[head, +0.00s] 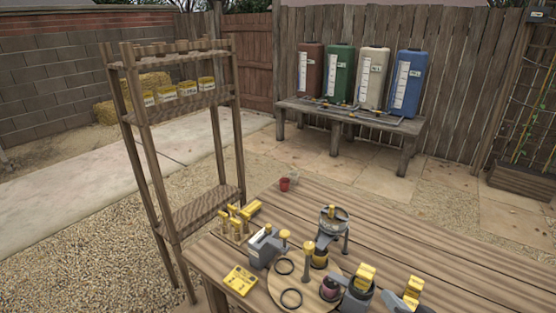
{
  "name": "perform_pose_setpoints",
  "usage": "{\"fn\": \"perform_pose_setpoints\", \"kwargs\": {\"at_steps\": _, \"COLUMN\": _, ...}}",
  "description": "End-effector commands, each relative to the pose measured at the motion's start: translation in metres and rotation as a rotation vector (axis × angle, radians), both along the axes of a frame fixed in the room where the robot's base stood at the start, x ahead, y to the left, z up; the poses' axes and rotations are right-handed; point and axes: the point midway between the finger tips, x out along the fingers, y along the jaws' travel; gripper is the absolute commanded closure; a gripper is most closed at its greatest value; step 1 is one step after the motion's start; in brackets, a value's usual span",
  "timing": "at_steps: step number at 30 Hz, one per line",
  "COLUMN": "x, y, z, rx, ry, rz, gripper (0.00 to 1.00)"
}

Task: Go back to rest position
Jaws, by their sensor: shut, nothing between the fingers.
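My gripper and arm do not show in the head view, so I cannot see where the gripper is. The wooden table (440,250) stands in front of me at the lower right. On it are a grey legged device with a yellow knob (333,222), a round wooden board (272,287) with black rings, and a flat yellow box (240,281). Grey and yellow devices (359,292) stand at the table's near side, partly cut off by the bottom edge.
A tall wooden shelf rack (138,170) stands left of the table, with yellow boxes on it. A small red cup (284,184) is at the table's far edge. A bench (405,128) with coloured tanks stands by the fence. The gravel (70,250) at left is clear.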

Motion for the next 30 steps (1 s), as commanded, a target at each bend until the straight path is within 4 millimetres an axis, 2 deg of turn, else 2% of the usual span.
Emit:
{"fn": "perform_pose_setpoints", "kwargs": {"at_steps": 5, "x": -0.046, "y": -0.003, "z": 0.002, "rx": -0.085, "ry": -0.14, "rz": -0.099, "gripper": 1.0}}
{"fn": "perform_pose_setpoints", "kwargs": {"at_steps": 15, "x": -0.164, "y": 0.01, "z": 0.016, "rx": -0.265, "ry": -0.311, "rz": -0.17, "gripper": 1.0}}
{"fn": "perform_pose_setpoints", "kwargs": {"at_steps": 25, "x": -0.277, "y": 0.036, "z": 0.037, "rx": -0.404, "ry": -0.356, "rz": -0.098, "gripper": 1.0}}
{"fn": "perform_pose_setpoints", "kwargs": {"at_steps": 30, "x": -0.325, "y": 0.047, "z": 0.034, "rx": -0.439, "ry": -0.301, "rz": -0.024, "gripper": 1.0}}
